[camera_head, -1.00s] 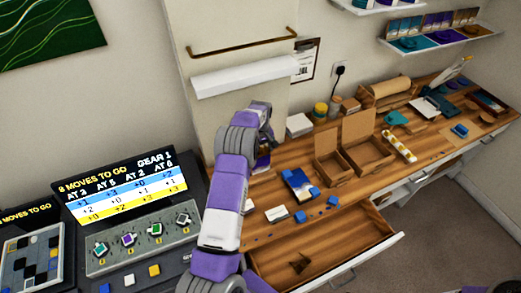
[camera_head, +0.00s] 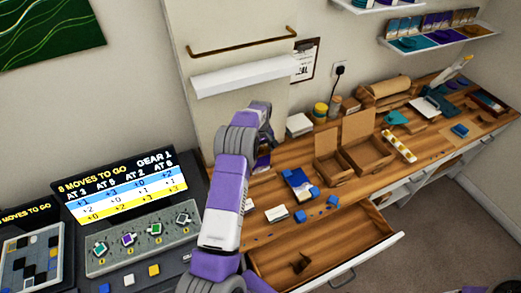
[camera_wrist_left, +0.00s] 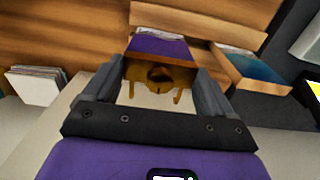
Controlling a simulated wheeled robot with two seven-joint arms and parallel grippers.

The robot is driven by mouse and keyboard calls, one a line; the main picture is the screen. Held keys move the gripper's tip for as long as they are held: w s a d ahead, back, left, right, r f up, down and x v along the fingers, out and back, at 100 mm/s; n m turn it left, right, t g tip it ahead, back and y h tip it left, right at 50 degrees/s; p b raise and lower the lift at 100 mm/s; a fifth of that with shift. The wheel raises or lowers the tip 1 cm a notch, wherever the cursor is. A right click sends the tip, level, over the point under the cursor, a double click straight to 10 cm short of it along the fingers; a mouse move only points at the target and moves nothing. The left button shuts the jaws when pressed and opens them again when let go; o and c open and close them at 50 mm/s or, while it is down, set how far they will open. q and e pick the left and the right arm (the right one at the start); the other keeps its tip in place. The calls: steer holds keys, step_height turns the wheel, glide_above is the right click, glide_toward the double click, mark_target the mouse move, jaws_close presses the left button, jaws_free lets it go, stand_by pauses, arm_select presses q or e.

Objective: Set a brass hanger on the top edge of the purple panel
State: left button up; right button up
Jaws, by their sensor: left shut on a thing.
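My left gripper (camera_wrist_left: 160,88) is shut on a brass hanger (camera_wrist_left: 158,74), which sits between its two fingers in the left wrist view. The purple panel (camera_wrist_left: 160,47) lies just beyond the hanger, with a pale edge behind it. I cannot tell whether the hanger touches the panel. In the head view my purple and grey left arm reaches over the bench, and its wrist hides the gripper and hanger. A small piece of purple (camera_head: 262,160) shows beside the wrist. My right gripper is not in view.
A teal panel (camera_wrist_left: 256,68) stands right of the purple one in the wrist view. The wooden bench (camera_head: 275,240) holds open cardboard boxes (camera_head: 366,155) and a blue item (camera_head: 298,184). An open drawer (camera_head: 345,262) juts out in front with a dark brown object (camera_head: 300,263) inside.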

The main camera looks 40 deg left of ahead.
arm_select(q)
steer(key=shift+s+d+f, duration=0.15)
steer(key=shift+s+f, duration=0.05)
steer(key=shift+f, duration=0.3)
steer(key=o, duration=0.9)
steer(key=shift+w+r+p, duration=0.1)
steer(key=shift+r+p, duration=0.25)
steer(key=shift+r, duration=0.2)
steer(key=r+p, duration=0.2)
steer(key=r, duration=0.1)
steer(key=r+p, duration=0.1)
steer(key=r, duration=0.3)
steer(key=shift+w+a+r+p, duration=0.15)
steer(key=shift+a+r+p, duration=0.05)
steer(key=shift+p, duration=0.2)
steer(key=shift+f, duration=0.1)
